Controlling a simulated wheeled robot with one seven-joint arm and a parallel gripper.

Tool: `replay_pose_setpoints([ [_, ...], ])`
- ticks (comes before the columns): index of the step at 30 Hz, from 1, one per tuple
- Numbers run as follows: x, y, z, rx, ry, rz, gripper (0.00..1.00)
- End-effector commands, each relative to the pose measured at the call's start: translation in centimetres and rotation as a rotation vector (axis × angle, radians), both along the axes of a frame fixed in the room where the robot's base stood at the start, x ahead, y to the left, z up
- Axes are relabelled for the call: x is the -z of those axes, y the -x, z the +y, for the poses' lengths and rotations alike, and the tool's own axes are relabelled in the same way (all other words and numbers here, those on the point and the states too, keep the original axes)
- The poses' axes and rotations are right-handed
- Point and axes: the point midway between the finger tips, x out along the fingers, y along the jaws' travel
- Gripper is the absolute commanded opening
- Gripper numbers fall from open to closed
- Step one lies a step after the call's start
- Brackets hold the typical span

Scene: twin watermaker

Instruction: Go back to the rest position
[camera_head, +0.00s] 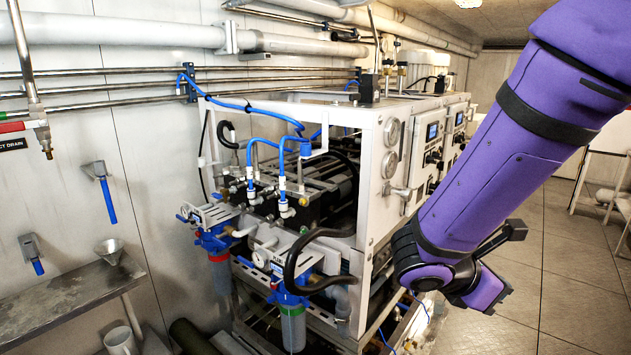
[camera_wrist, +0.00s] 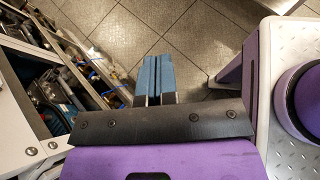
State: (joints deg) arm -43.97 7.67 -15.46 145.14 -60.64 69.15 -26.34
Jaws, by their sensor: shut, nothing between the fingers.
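My gripper (camera_wrist: 153,80) shows in the wrist view, its two blue fingers side by side and shut with nothing between them. It points down over the tiled floor (camera_wrist: 205,40), apart from the machine. In the head view my purple arm hangs down across the right side, in front of part of the machine, and the fingers are not visible there. The watermaker unit (camera_head: 372,160), a white frame with gauges, blue hoses and filter housings, stands in the middle of the head view. Its open side shows at the left of the wrist view (camera_wrist: 60,60).
A metal shelf (camera_head: 60,305) with a funnel (camera_head: 109,250) on it runs along the left wall. A white mug (camera_head: 120,341) is below it. Blue-handled valves hang on the wall. Pipes cross the back wall. Open floor (camera_head: 570,260) lies at the right.

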Motion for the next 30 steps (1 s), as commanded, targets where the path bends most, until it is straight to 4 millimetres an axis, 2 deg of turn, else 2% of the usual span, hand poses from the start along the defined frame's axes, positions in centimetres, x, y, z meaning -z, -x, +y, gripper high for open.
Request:
replay_pose_setpoints([
  [3, -1.3, 1.7, -1.5, 0.179, -0.167, -0.102, 0.00],
  [11, -4.0, 5.2, -3.0, 0.549, -0.501, -0.339, 0.00],
  [24, -10.4, 9.9, -2.4, 1.113, -1.036, -0.792, 0.00],
  [30, -13.2, 11.4, -1.5, 1.286, -1.230, -0.963, 0.00],
])
